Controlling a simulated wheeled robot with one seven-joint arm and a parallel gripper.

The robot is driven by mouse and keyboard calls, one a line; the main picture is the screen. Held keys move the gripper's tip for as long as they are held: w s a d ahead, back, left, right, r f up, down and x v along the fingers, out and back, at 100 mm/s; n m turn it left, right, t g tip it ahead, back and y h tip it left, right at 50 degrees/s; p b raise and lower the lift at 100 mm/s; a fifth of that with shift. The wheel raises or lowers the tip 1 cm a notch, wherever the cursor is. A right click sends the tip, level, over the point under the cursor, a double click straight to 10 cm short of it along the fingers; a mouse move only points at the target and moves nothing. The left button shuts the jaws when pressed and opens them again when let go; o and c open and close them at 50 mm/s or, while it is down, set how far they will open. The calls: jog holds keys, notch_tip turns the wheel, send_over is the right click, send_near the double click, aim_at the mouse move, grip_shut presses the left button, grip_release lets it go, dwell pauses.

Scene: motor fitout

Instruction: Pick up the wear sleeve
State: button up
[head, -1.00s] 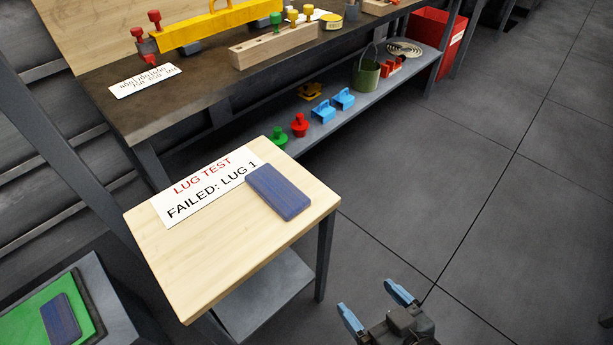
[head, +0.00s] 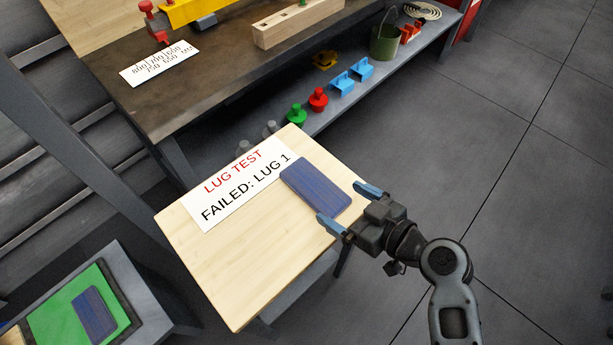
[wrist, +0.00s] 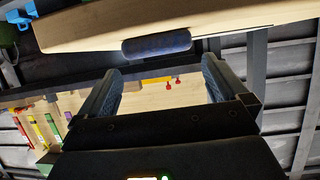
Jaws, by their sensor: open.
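A flat blue block with rounded edges (head: 313,187), the likely wear sleeve, lies on the small wooden table (head: 240,275) near its right edge. In the wrist view the blue block (wrist: 157,45) shows end-on at the table edge, ahead of and between my fingers. My gripper (head: 343,205) is open and empty at the table's right edge, its fingertips beside the block's near end and apart from it in the wrist view. A similar blue block (head: 95,313) lies on a green mat (head: 50,322) at lower left.
A white sign (head: 238,187) reading "LUG TEST FAILED: LUG 1" lies beside the block. A dark workbench (head: 190,95) stands behind, with red, green and blue parts on its lower shelf (head: 330,110). The floor to the right (head: 540,210) is clear.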

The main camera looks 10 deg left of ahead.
aim_at(317, 187)
jog(key=x, duration=0.2)
jog(key=p+x, duration=0.1)
jog(key=x, duration=0.1)
jog(key=r+x, duration=0.1)
jog(key=x, duration=0.1)
jog(key=shift+w+a+f+p, duration=0.2)
jog(key=shift+w+a+p, duration=0.1)
jog(key=shift+a, duration=0.1)
jog(key=shift+w+a+f, duration=0.3)
jog(key=shift+w+a, duration=0.05)
jog(key=shift+c, duration=0.4)
jog(key=c, duration=0.8)
jog(key=shift+c, duration=0.2)
jog(key=shift+r, duration=0.1)
